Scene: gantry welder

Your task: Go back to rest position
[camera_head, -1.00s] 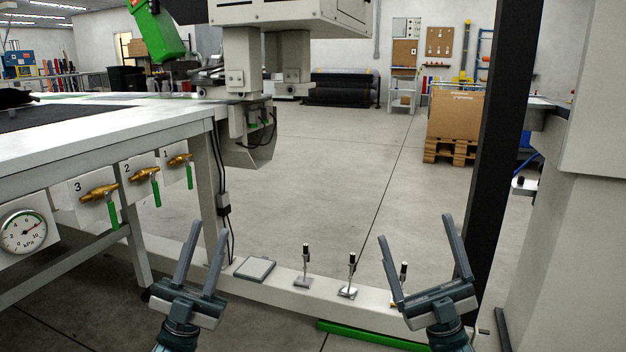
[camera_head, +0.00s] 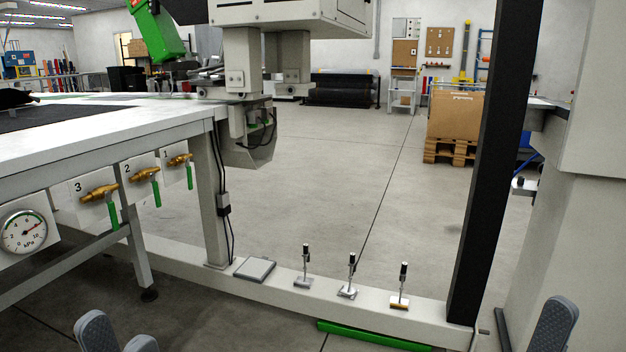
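My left gripper (camera_head: 120,335) shows at the bottom left edge of the head view as two grey fingertips. They stand a little apart with nothing seen between them; the rest of the gripper is below the frame. Of my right gripper (camera_head: 553,325), one grey finger shows at the bottom right, and the rest is out of view, so its opening cannot be judged. Both grippers are low and apart from the white floor beam (camera_head: 240,292).
On the beam stand three small upright levers (camera_head: 304,265) and a flat grey pedal-like plate (camera_head: 255,269). A white table (camera_head: 100,142) with numbered brass valves (camera_head: 143,174) and a gauge (camera_head: 23,232) is at left. A black post (camera_head: 490,170) rises at right.

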